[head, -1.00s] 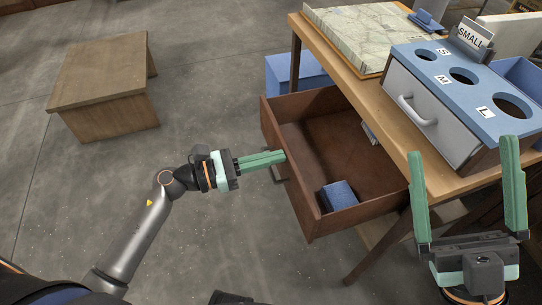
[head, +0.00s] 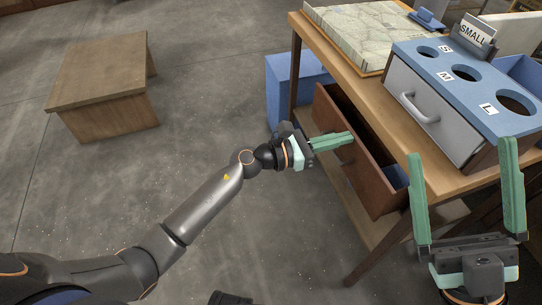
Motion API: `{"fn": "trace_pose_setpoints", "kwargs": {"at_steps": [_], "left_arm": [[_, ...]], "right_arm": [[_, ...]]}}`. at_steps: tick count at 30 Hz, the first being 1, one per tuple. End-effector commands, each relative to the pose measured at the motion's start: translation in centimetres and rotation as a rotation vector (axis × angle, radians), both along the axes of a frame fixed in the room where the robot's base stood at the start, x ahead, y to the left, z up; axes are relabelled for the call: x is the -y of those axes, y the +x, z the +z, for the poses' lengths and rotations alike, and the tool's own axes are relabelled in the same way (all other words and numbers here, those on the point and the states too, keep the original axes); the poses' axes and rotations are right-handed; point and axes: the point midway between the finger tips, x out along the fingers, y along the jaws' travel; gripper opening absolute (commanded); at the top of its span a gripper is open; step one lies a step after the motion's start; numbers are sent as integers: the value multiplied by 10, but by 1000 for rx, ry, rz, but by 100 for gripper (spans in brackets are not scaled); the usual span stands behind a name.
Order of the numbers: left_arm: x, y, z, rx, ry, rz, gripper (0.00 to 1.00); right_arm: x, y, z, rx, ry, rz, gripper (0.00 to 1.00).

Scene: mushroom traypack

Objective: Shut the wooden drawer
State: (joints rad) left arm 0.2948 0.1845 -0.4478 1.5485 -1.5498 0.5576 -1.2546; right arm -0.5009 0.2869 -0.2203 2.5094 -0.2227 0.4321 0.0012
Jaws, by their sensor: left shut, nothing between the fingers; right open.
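The wooden drawer (head: 384,191) is under the table top and stands partly open, its brown front facing left. A narrow strip of its inside shows, with a piece of a blue item (head: 396,178) at its near end. My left gripper (head: 350,138) is shut and empty, its green fingertips at the upper part of the drawer front. I cannot tell for certain whether they touch it. My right gripper (head: 460,150) is open and empty at the lower right, in front of the table.
The wooden table (head: 372,92) carries a blue-topped sorting box (head: 462,80) with holes marked S, M and L, and a map-like board (head: 358,32). A blue bin (head: 288,88) stands behind the drawer. A low wooden table (head: 105,85) is far left, with open floor between.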

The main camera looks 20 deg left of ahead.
Motion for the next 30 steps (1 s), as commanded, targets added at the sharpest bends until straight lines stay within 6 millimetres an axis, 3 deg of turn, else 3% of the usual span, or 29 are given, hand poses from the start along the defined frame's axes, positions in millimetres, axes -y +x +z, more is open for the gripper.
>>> {"fn": "trace_pose_setpoints", "kwargs": {"at_steps": [10,23,30], "left_arm": [[22,15,0,-1,-1,-1,0],[22,15,0,-1,-1,0,0],[12,19,-2,1,3,0,0]], "right_arm": [[-1,0,-4,-2,6,8,100],[-1,0,-4,-3,6,9,100],[-1,0,-10,-4,9,12,100]]}}
